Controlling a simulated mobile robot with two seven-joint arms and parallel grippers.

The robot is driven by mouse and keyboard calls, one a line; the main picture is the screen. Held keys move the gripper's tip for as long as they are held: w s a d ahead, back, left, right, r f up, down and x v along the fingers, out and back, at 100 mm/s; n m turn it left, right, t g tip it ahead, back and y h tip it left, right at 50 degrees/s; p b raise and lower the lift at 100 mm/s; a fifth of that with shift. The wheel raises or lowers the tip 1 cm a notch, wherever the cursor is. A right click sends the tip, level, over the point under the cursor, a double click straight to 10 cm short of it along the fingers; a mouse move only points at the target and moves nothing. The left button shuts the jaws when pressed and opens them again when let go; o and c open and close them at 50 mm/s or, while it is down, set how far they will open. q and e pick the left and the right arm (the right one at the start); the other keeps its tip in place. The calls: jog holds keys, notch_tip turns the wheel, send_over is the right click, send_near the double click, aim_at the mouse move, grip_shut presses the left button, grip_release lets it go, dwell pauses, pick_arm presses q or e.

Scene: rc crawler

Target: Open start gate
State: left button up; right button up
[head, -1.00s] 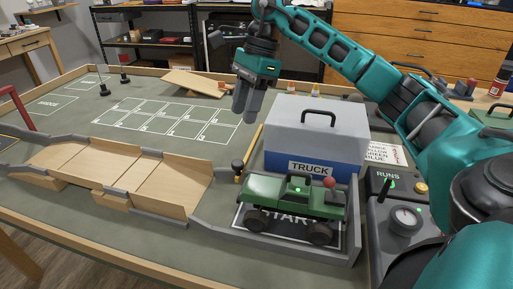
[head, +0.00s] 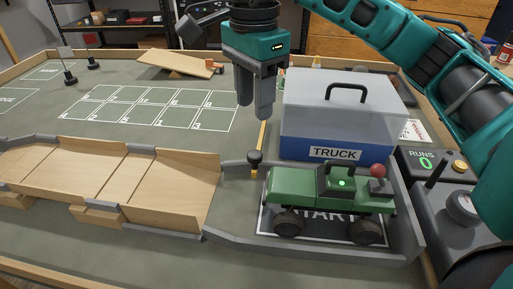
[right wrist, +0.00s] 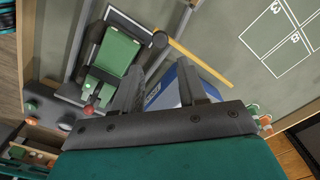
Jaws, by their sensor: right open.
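The start gate shows as a yellow bar (head: 263,137) with a black knob (head: 255,158) at its near end, by the back wall of the start bay. The bar points back from the knob, away from the lane, along the left of the truck box. The bar (right wrist: 203,64) and knob (right wrist: 160,40) also show in the right wrist view. My right gripper (head: 254,112) points down above the bar, behind the knob, open and empty; its fingers (right wrist: 160,68) look apart from the gate. My left gripper is not in view.
A green crawler truck (head: 330,195) stands in the start bay. A blue box with a clear lid (head: 345,110), labelled TRUCK, stands close right of the gripper. A wooden ramp (head: 165,185) lies left. A control box (head: 425,165) sits right. The mat behind left is open.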

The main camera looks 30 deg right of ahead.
aim_at(255, 153)
notch_tip(255, 153, down, 11)
jog(key=shift+b, duration=1.25)
jog(key=shift+c, duration=0.3)
grip_shut()
